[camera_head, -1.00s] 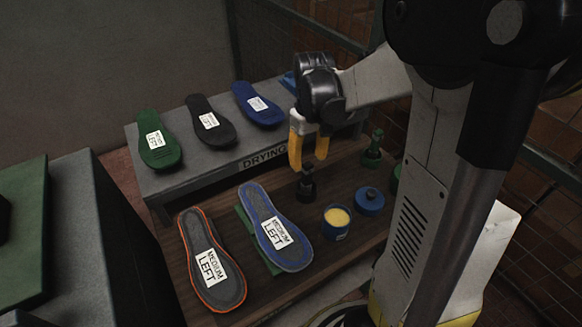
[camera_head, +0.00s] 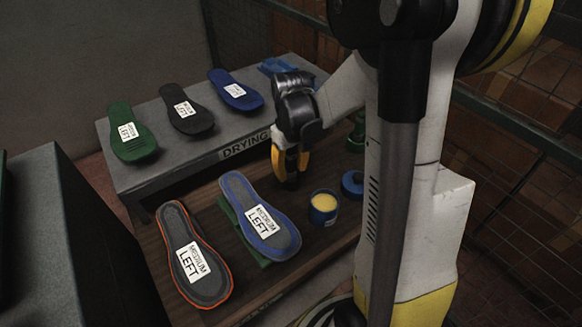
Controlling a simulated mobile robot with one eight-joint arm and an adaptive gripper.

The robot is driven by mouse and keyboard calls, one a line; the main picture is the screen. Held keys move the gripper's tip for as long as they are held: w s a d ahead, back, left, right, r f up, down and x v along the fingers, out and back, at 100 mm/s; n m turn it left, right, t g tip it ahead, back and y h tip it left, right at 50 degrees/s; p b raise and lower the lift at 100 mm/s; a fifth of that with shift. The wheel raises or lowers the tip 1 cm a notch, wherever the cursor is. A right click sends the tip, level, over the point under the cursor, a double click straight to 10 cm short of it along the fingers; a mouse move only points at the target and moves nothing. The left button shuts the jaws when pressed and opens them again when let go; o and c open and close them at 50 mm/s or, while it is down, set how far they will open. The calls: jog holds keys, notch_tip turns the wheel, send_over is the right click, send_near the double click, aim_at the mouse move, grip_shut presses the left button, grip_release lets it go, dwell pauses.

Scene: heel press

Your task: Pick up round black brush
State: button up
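The round black brush (camera_head: 291,183) stands on the brown wooden bench, below and between the yellow fingers of my gripper. Only its lower dark part shows clearly; its upper part is hidden by the fingers and shadow. My gripper (camera_head: 290,168) points down over the brush with a finger on each side of it. Whether the fingers touch the brush or stay apart from it cannot be told.
A blue tin with yellow content (camera_head: 323,205) stands right of the brush, beside a blue lid (camera_head: 353,184) and a green object (camera_head: 356,135). Blue (camera_head: 262,222) and orange-edged (camera_head: 193,257) insoles lie left. The grey drying rack (camera_head: 190,154) with several insoles stands behind.

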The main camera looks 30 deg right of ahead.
aim_at(294, 150)
grip_shut()
jog(key=shift+r+p, duration=0.3)
jog(key=shift+r, duration=0.2)
jog(key=r, duration=0.1)
jog(key=r+p, duration=0.2)
jog(key=r, duration=0.1)
jog(key=shift+s+d, duration=0.2)
jog(key=shift+d, duration=0.05)
jog(key=s+d+r+p, duration=0.3)
jog(key=s+d+r, duration=0.3)
jog(key=s+d, duration=0.1)
jog(key=shift+s+d+p, duration=0.3)
jog(key=shift+d+p, duration=0.05)
jog(key=shift+d, duration=0.1)
